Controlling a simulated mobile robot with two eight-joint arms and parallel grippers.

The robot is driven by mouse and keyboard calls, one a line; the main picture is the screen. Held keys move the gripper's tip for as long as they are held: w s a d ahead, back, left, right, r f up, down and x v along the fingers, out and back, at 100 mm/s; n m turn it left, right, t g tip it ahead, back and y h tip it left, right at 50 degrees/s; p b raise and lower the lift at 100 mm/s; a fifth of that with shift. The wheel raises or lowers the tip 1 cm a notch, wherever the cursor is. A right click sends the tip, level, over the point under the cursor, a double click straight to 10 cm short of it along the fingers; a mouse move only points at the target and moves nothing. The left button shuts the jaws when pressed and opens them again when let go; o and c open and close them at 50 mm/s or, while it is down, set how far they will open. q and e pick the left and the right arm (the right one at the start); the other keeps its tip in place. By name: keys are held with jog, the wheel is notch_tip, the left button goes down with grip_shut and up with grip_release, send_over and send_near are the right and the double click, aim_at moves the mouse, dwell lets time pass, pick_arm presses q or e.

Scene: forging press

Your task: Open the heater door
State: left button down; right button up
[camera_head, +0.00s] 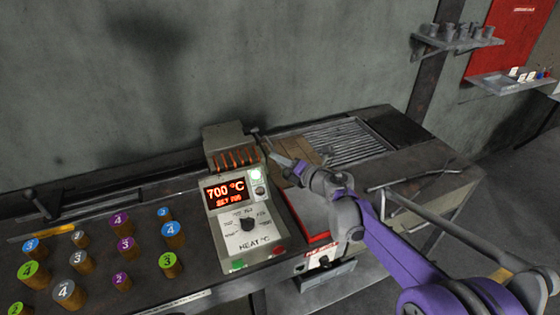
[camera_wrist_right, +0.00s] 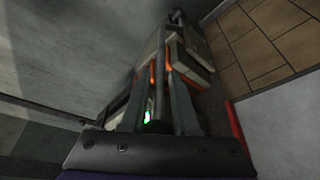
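The heater (camera_head: 228,142) is a grey box with glowing orange slots, standing at the back of the bench above a control panel (camera_head: 246,222). A small lever-like handle (camera_head: 256,133) sticks out at its upper right. My right gripper (camera_head: 269,146) is just right of the heater, close to that handle. Whether they touch is unclear. In the right wrist view, the heater (camera_wrist_right: 196,52) lies beyond the fingertips, and a gap shows between the fingers (camera_wrist_right: 165,60). Nothing is clearly held. My left gripper is not in view.
The panel's display (camera_head: 225,193) reads 700 °C. Several numbered cylinders (camera_head: 68,292) stand on the bench at left. A slatted grate (camera_head: 345,142) lies at right behind my arm. A red-edged tray (camera_head: 308,222) is right of the panel. A wall shelf (camera_head: 455,42) hangs at upper right.

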grip_shut()
